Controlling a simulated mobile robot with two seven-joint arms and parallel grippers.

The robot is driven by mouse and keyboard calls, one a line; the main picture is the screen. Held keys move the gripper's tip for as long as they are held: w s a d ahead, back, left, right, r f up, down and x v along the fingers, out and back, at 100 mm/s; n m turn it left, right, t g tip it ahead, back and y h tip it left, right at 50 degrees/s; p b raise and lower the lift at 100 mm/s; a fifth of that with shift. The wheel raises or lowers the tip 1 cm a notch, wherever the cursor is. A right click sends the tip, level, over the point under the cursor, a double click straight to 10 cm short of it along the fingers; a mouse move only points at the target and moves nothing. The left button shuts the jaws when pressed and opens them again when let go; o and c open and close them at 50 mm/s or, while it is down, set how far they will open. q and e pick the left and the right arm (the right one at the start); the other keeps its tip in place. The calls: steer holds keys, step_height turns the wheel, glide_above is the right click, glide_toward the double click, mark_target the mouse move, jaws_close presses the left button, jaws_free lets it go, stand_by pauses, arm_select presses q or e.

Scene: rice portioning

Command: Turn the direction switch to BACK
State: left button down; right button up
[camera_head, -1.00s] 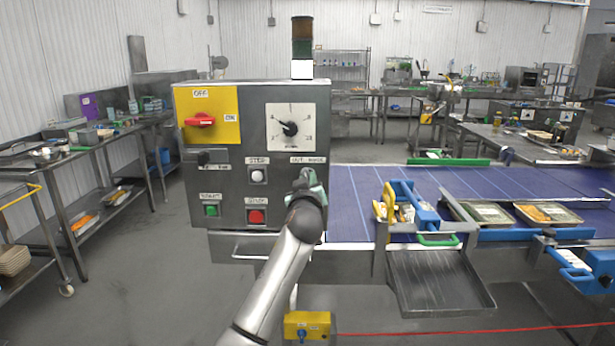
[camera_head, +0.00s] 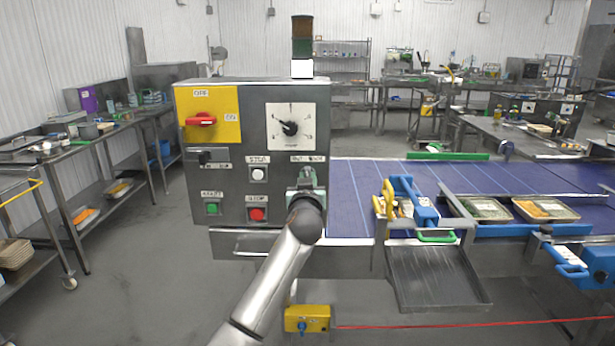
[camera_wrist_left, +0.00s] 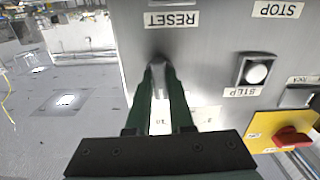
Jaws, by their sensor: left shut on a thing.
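The grey control panel (camera_head: 232,130) stands in the middle of the head view. My left gripper (camera_head: 305,172) is at its lower right, under a small label (camera_head: 308,158) whose words are too blurred to read surely. In the wrist view the left gripper (camera_wrist_left: 160,68) is shut on a small dark knob (camera_wrist_left: 158,58), which I take to be the direction switch. The knob sits next to the upside-down RESET label (camera_wrist_left: 172,19). The fingers hide most of the knob, so its pointing cannot be told. The right gripper is not in view.
Near the knob are the white STEP button (camera_head: 258,174), the red stop button (camera_head: 256,214) and the green button (camera_head: 212,208). A red main switch (camera_head: 201,119) and a black dial (camera_head: 289,128) are higher up. The blue conveyor (camera_head: 352,210) lies at the right.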

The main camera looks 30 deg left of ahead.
arm_select(q)
steer(key=shift+m, duration=3.2)
steer(key=shift+m+p, duration=0.3)
steer(key=shift+m, duration=0.2)
jaws_free()
